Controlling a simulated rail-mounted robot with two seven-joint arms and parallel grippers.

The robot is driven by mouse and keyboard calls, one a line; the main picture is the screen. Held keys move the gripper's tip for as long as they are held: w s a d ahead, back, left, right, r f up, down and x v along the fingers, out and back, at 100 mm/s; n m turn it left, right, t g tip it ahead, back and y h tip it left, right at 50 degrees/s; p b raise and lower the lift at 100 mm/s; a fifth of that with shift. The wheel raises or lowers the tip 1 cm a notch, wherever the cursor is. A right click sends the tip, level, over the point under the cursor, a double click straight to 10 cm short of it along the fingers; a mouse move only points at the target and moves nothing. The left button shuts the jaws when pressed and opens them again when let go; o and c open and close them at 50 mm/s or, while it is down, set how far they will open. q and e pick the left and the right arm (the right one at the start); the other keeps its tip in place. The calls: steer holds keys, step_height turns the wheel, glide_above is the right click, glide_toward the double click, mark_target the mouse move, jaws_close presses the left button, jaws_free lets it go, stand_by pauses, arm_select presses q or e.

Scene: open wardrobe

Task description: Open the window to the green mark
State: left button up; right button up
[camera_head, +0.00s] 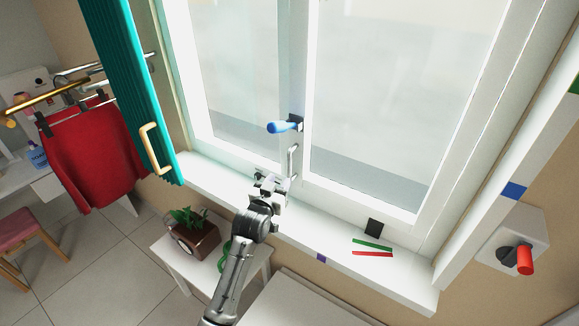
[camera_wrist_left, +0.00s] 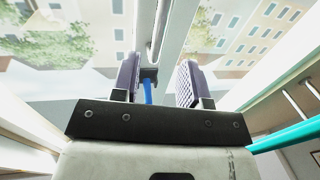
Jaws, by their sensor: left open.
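The window (camera_head: 300,85) has white frames and appears closed. A blue lever handle (camera_head: 282,126) sits on its middle post, pointing left. A metal pull bar (camera_head: 293,160) is below it; it also shows in the left wrist view (camera_wrist_left: 158,32). A green mark (camera_head: 372,244) lies on the sill near the right, beside a red strip (camera_head: 372,254). My left gripper (camera_head: 271,182) is just below and left of the pull bar. Its fingers are open and empty, with the blue handle (camera_wrist_left: 148,91) seen between them in the left wrist view. My right gripper is not in view.
A teal curtain or panel (camera_head: 127,85) with a gold handle (camera_head: 155,149) hangs at the left. A potted plant (camera_head: 193,235) stands on a white table below the sill. A red knob (camera_head: 525,260) is on the right wall. A black block (camera_head: 374,228) stands by the green mark.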

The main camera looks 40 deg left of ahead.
mark_target(289, 167)
arm_select(q)
steer(key=x, duration=0.8)
steer(key=shift+w+a, duration=0.1)
steer(key=shift+w, duration=0.2)
steer(key=shift+c, duration=0.2)
jaws_close()
